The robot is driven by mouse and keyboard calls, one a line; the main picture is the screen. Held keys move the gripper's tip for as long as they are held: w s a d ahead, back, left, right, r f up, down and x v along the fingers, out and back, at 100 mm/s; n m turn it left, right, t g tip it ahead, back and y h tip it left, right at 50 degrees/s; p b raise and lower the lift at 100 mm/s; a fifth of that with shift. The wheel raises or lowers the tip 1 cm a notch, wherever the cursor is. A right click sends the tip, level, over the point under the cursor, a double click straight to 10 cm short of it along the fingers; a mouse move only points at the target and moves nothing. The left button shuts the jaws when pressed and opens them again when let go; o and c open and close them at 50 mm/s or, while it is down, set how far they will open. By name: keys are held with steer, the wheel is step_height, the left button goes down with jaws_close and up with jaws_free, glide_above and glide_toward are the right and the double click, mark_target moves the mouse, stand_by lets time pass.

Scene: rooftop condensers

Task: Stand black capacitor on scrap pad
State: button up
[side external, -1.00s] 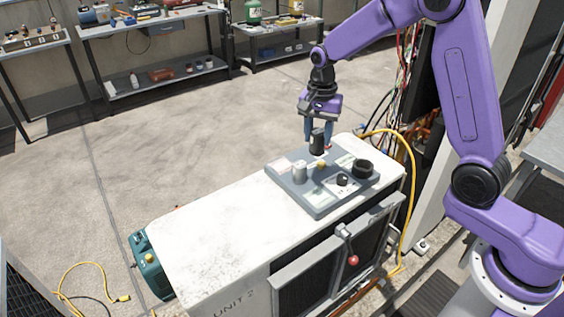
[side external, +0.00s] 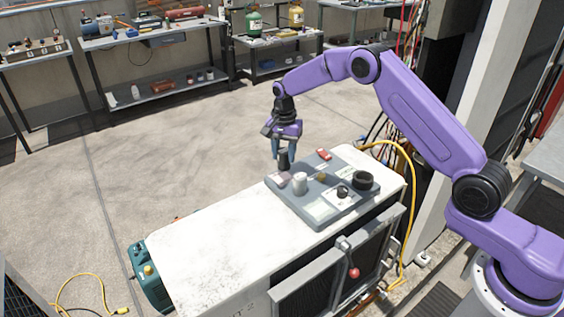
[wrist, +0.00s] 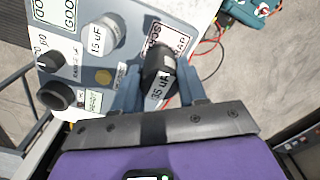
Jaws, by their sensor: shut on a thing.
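The black capacitor (side external: 283,161), marked 35 uF, is upright in my gripper (side external: 282,152). In the wrist view, my gripper (wrist: 160,75) has a finger on each side of the capacitor (wrist: 155,62) and is shut on it. In the side view, the scrap pad (side external: 278,178) is a pinkish patch at the left end of the grey panel, just below the capacitor. I cannot tell whether the capacitor's base touches it.
The grey panel also bears a gold button (side external: 320,176), a black knob (side external: 342,191), a black cup (side external: 363,180) and a red item (side external: 323,154). The white unit's top (side external: 215,250) is clear at left.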

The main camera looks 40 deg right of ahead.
mark_target(282, 162)
steer(key=shift+w+f, duration=0.4)
steer(key=shift+f, duration=1.65)
steer(key=shift+f, duration=0.15)
steer(key=o, duration=1.1)
step_height(282, 162, up, 11)
steer(key=shift+f, duration=0.1)
steer(key=shift+r, duration=0.8)
steer(key=shift+a, duration=0.1)
